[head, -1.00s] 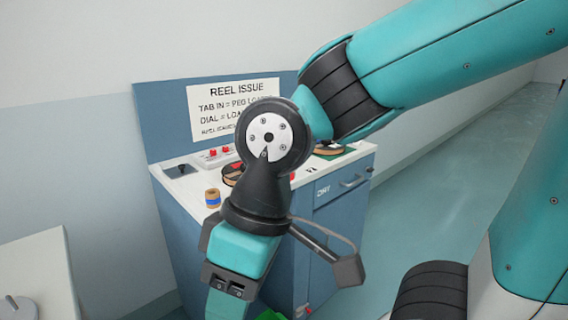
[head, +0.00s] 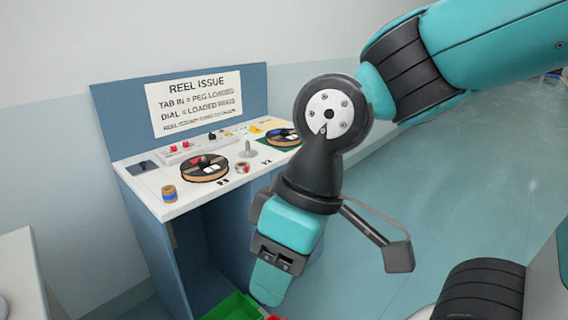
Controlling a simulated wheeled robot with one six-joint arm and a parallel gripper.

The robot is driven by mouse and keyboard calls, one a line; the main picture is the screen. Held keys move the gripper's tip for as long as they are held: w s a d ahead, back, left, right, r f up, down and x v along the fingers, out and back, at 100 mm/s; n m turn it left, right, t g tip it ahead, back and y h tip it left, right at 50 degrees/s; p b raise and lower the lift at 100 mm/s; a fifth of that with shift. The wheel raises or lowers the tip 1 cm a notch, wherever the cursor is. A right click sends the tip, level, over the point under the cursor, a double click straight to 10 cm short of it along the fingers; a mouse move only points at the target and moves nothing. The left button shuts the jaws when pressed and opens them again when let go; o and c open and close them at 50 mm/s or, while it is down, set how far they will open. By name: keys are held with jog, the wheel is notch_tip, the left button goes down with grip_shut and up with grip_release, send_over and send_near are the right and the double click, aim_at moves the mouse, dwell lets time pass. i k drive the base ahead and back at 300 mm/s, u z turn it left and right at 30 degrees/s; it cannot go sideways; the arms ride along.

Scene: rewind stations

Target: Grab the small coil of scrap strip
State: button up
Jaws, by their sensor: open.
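My gripper (head: 271,273) hangs at the lower middle of the head view, pointing down in front of the blue station. It is open, and nothing shows held in it. Two small round things lie on the station's white top (head: 150,200). One is a small tan roll with a blue band (head: 169,194) near the front left corner. The other is a small red-and-grey ring-shaped piece (head: 242,167) right of the left reel. I cannot tell for sure which is the scrap coil. Both are beyond my gripper and apart from it.
A large black-and-tan reel (head: 204,168) lies on the top, another (head: 284,138) farther right. A grey peg (head: 247,149) stands between them. A sign panel (head: 195,103) rises behind. A green bin (head: 234,307) is below. A pale table (head: 20,275) is at left.

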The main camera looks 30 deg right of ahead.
aim_at(241, 167)
jog(key=z, duration=1.7)
jog(key=i, duration=3.1)
jog(key=u, duration=4.45)
